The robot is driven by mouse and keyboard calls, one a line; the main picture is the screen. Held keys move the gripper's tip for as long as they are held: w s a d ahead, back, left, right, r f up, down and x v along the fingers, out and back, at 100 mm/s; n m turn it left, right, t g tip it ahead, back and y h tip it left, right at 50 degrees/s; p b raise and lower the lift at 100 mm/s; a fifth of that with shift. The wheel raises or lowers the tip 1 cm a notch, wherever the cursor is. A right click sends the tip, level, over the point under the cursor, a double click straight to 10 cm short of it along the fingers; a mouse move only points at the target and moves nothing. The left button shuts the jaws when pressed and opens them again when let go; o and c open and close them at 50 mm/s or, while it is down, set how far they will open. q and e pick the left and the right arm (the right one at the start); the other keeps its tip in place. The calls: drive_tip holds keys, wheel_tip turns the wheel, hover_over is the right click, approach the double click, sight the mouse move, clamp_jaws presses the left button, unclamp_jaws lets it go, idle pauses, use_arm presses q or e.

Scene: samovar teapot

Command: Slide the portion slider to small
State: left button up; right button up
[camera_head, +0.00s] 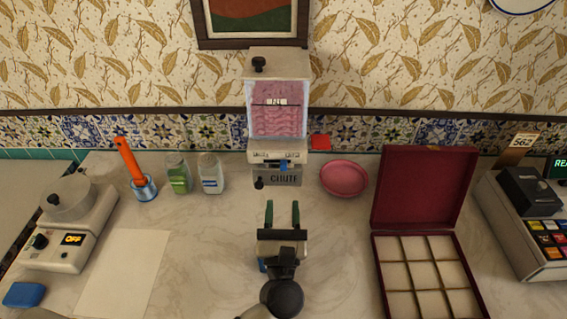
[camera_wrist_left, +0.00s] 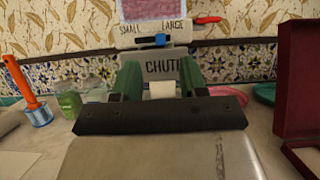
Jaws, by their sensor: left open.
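The portion slider is a blue knob (camera_head: 283,165) on a dark track on the front of the cream dispenser (camera_head: 278,64), above the grey CHUTE plate. In the left wrist view the blue knob (camera_wrist_left: 160,39) sits near the middle of the track, between SMALL at left and LARGE at right. My left gripper (camera_head: 282,212) is open and empty, in front of and below the chute, apart from the slider. Its green fingers (camera_wrist_left: 160,80) point toward the chute plate (camera_wrist_left: 166,66) in the wrist view. My right gripper is not in view.
A pink dish (camera_head: 344,178) and an open red box (camera_head: 425,190) with compartments stand right of the dispenser. Two jars (camera_head: 209,173) and an orange-handled tool (camera_head: 130,160) stand left. A scale (camera_head: 68,225) is far left, a register (camera_head: 530,220) far right.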

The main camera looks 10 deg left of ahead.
sight(284, 167)
use_arm(q)
drive_tip(key=p+x, duration=0.3)
drive_tip(key=x, duration=0.5)
drive_tip(key=shift+w, duration=0.35)
drive_tip(key=shift+c, duration=1)
drive_tip(key=c, duration=0.5)
clamp_jaws()
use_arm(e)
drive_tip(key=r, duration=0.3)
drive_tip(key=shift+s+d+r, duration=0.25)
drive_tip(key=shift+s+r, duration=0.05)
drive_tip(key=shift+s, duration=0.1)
